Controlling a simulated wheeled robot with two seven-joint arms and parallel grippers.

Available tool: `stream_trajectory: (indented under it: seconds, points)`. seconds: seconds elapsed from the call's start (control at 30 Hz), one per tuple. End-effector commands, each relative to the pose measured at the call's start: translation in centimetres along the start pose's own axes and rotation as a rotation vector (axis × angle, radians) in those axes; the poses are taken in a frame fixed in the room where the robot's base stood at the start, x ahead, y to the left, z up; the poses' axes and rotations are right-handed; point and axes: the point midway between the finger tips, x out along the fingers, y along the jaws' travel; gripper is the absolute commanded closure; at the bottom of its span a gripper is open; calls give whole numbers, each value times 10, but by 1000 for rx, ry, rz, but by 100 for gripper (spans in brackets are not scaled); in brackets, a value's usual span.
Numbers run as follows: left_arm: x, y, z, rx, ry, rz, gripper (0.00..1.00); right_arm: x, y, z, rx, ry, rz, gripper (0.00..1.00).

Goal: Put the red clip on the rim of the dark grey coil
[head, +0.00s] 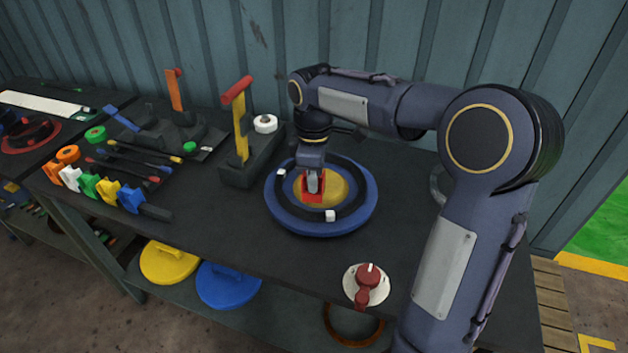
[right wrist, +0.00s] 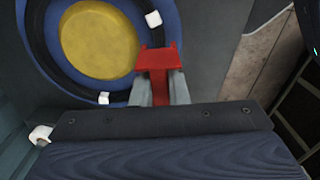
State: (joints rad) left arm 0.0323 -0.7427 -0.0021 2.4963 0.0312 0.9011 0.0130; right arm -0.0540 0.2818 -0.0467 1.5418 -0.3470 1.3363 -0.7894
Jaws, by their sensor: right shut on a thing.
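The dark grey coil (head: 353,209) is a ring lying on a blue round drum (head: 300,226) with a yellow centre (head: 335,188). White blocks sit on the coil. In the right wrist view the coil (right wrist: 124,96) curves along the left of my gripper. My right gripper (head: 312,184) points down over the drum and is shut on the red clip (head: 318,197). In the right wrist view the clip (right wrist: 158,60) sits between the fingertips, near the coil; whether it touches cannot be told. My left gripper is not in view.
Left of the drum stands a dark block with a yellow, red-topped lever (head: 240,130) and a white roll (head: 265,124). Coloured clips (head: 100,188) line the left table edge. A red knob (head: 368,276) is at the front edge. Bare table lies left of the drum.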

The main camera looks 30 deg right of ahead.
Motion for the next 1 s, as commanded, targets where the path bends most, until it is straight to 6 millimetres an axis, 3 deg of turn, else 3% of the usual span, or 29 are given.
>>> stream_trajectory:
  seconds: [1.0]
  points:
    - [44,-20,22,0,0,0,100,60,-1,0,2,0,0,100]
